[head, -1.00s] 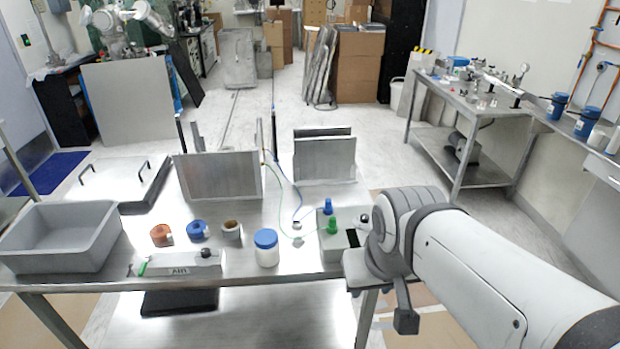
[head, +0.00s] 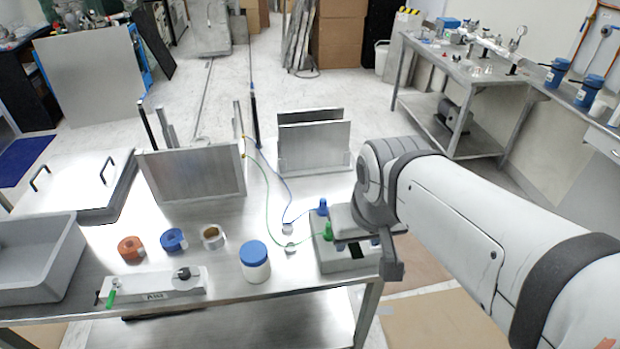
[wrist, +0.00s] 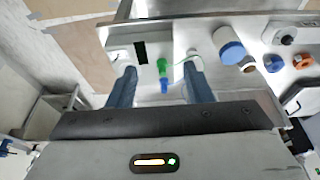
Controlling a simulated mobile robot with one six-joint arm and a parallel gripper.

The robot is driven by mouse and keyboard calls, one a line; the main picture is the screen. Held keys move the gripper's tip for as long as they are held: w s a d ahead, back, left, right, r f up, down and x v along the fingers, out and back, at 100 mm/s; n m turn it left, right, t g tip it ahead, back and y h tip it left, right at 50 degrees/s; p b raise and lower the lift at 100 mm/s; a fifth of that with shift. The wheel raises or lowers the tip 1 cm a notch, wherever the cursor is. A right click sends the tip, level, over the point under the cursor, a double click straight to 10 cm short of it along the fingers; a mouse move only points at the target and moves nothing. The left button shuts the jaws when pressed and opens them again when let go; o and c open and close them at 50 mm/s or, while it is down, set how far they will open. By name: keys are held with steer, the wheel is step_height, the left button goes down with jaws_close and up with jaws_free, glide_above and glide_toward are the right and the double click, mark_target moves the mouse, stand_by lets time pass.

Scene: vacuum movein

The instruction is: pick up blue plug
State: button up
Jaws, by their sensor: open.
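The blue plug (head: 323,206) stands upright at the back of a grey box on the metal table, with a blue cable running from it. A green plug (head: 328,231) stands just in front of it on the same box. In the wrist view the blue plug (wrist: 164,86) lies between the two fingers, with the green plug (wrist: 162,66) beyond it. My gripper (wrist: 162,80) is open and empty, its fingers spread on either side of the plugs. In the head view my gripper is over the right side of the box (head: 345,262), and its fingertips are mostly hidden there.
A white jar with a blue lid (head: 254,262) stands left of the box. Upright metal panels (head: 313,147) stand behind the plugs. A grey tray (head: 38,262) fills the table's left end.

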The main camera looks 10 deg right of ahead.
steer(key=shift+o, duration=0.3)
steer(key=w+m+g+b, duration=0.1)
steer(key=w+m, duration=0.2)
steer(key=w, duration=0.6)
steer(key=shift+w+d+f, duration=0.2)
steer(key=shift+w+f, duration=0.05)
steer(key=shift+f, duration=0.05)
steer(key=m+g+b, duration=0.2)
steer(key=m+b, duration=0.1)
steer(key=m, duration=0.3)
glide_above(323, 198)
steer(key=f, duration=1.1)
steer(key=shift+s+a+f, duration=0.1)
steer(key=shift+s+a, duration=0.2)
steer(key=shift+s, duration=0.1)
steer(key=shift+w+f, duration=0.15)
steer(key=shift+f, duration=0.15)
steer(key=f, duration=0.2)
steer(key=f+p, duration=0.1)
steer(key=f, duration=0.2)
steer(key=f+p, duration=0.1)
steer(key=f, duration=0.1)
steer(key=shift+w+d+f, duration=0.1)
steer(key=shift+d+f, duration=0.1)
steer(key=shift+d, duration=0.1)
steer(key=shift+c, duration=0.5)
steer(key=c, duration=0.9)
